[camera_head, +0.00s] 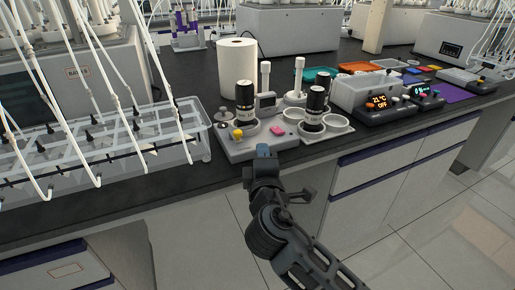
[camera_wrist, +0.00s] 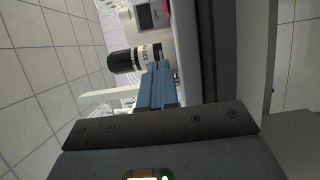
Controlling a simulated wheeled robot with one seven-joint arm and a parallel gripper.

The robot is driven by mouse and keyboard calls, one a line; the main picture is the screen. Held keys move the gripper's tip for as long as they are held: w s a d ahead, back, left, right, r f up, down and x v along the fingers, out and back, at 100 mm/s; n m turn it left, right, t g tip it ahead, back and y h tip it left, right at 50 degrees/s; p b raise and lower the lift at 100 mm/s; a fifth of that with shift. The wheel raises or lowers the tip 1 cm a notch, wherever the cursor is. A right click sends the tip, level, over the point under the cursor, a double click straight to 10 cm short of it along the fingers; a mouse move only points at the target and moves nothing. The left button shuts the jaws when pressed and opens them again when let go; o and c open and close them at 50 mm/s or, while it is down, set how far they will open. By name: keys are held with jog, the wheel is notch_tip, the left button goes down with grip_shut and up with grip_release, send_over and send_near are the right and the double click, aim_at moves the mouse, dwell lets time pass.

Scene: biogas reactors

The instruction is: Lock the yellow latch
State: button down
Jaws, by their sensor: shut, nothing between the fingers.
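A small yellow latch (camera_head: 237,133) sits on the front left of a grey device base (camera_head: 234,151) near the bench's front edge. A pink part (camera_head: 277,130) is to its right on the same base, and also shows at the top of the wrist view (camera_wrist: 158,3). My gripper (camera_head: 263,150) is shut and empty, in front of the base, right of the yellow latch and apart from it. Its blue fingers fill the middle of the wrist view (camera_wrist: 158,85). The yellow latch cannot be made out in the wrist view.
Black-capped bottles (camera_head: 245,95) stand on the device and in a round holder (camera_head: 326,124) beside it. A clear tube tray (camera_head: 100,150) is at left, a paper roll (camera_head: 237,68) behind. A grey device with displays (camera_head: 375,98) is at right. Open floor lies in front.

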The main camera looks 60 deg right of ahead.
jog(key=s+a, duration=0.3)
jog(key=s, duration=0.2)
jog(key=shift+a+b, duration=0.2)
jog(key=shift+b, duration=0.2)
jog(key=s+a+f+t+y+p, duration=0.1)
jog(key=s+a+f+t+y, duration=0.2)
jog(key=s+a+f+y, duration=0.65)
jog(key=s+a+r+m+t+y+p, duration=0.1)
jog(key=s+a+r+m+y, duration=0.4)
jog(key=s+a, duration=0.5)
notch_tip(320, 180, up, 4)
jog(key=shift+s+f+m+p, duration=0.1)
jog(key=shift+s+m+p, duration=0.2)
jog(key=shift+s+m, duration=0.65)
